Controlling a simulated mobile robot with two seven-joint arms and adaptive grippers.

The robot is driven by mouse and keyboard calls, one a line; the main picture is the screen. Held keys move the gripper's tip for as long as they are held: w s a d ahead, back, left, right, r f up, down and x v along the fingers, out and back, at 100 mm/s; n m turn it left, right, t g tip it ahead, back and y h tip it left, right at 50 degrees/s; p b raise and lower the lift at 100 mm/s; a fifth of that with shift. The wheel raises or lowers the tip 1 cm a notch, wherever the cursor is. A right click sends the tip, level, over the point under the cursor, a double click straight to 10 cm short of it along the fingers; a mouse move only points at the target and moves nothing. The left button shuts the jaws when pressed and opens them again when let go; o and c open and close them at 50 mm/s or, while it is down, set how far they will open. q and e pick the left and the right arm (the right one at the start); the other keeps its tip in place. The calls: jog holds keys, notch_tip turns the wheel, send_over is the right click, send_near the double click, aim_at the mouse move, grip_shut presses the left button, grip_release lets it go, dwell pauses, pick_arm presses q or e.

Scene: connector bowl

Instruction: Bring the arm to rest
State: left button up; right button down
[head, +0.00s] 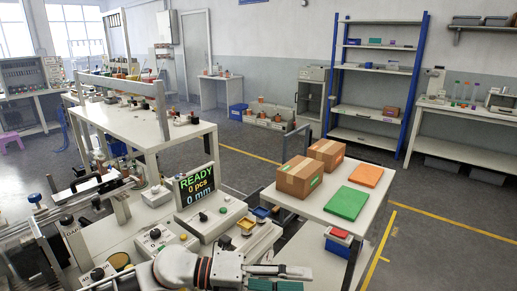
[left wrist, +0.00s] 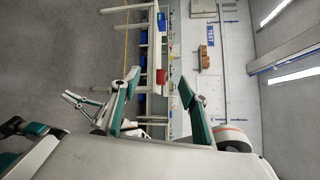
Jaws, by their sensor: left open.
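My left gripper (head: 290,278) shows at the bottom edge of the head view, with its pale wrist coming in from the lower left. Its fingers have teal pads and point to the right. In the left wrist view the gripper (left wrist: 160,85) is open, its two teal-padded fingers well apart. Nothing is held between them; only distant floor, wall and furniture show there. The lower part of the gripper is cut off in the head view.
A control box (head: 215,213) with a READY display (head: 197,186) stands just behind the gripper. To the right, a white table (head: 318,205) carries two cardboard boxes (head: 299,176), a green mat (head: 346,203) and an orange mat (head: 366,175). Open floor (head: 450,250) lies farther right.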

pick_arm(q)
jog(key=w+a+f+n+t+y, duration=0.25)
jog(key=a+f+n+t, duration=0.45)
jog(key=n, duration=0.5)
jog(key=w+a+f+n+t+y, duration=0.25)
jog(key=a+n+t, duration=0.25)
jog(key=n+t, duration=0.6)
jog(key=s+a+f+n+g+y, duration=0.3)
jog(key=s+a+f+n, duration=0.3)
jog(key=f, duration=0.5)
jog(key=s+a+f+n+g+y, duration=0.4)
jog(key=s+a+f, duration=0.5)
jog(key=f, duration=0.3)
jog(key=shift+s+a+n+y, duration=0.25)
jog(key=shift+s+n+y, duration=0.35)
jog(key=shift+n+y, duration=0.35)
